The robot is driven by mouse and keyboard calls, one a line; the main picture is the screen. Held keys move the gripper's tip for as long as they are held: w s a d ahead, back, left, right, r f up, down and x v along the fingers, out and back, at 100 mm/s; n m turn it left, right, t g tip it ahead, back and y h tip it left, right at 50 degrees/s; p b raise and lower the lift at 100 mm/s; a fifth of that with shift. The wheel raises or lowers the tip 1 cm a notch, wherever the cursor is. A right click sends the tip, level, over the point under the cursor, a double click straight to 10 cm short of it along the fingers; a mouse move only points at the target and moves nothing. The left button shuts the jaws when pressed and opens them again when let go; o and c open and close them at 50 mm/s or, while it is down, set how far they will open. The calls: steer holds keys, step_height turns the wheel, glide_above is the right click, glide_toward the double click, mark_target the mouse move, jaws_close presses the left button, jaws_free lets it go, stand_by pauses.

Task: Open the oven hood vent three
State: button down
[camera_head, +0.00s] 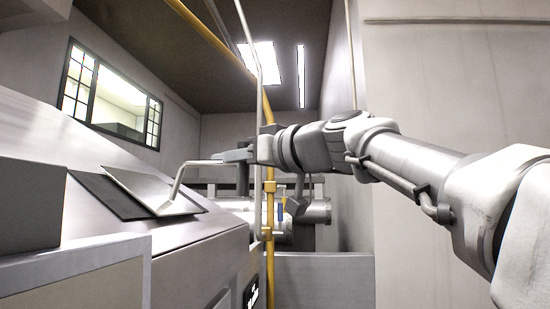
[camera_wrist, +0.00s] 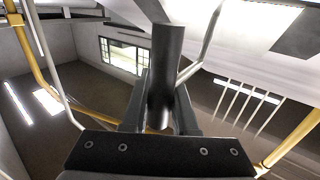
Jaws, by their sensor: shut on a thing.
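The vent flap (camera_head: 150,190) is a light metal plate on the sloping hood (camera_head: 60,140) in the head view. It stands tilted up from the hood, and a dark opening (camera_head: 108,196) shows beside it. A bent metal handle (camera_head: 180,175) rises from the flap to my gripper (camera_head: 234,156). My gripper is shut on the handle's end. In the wrist view, the dark round handle bar (camera_wrist: 166,60) passes between the two fingers of my gripper (camera_wrist: 160,105). The flap's hinge line is hard to make out.
A yellow pipe rail (camera_head: 269,215) stands upright just behind my gripper, with thin grey rails near it. A dark grey box (camera_head: 30,205) is at the near left. A plain wall (camera_head: 455,80) fills the right.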

steer(key=w, duration=0.7)
steer(key=shift+d+p, duration=0.3)
steer(key=shift+p, duration=0.1)
steer(key=shift+r, duration=0.1)
steer(key=c, duration=0.7)
jaws_free()
steer(key=b+v, duration=0.6)
steer(key=v, duration=1.1)
steer(key=shift+s+d, duration=0.15)
steer(key=shift+s, duration=0.15)
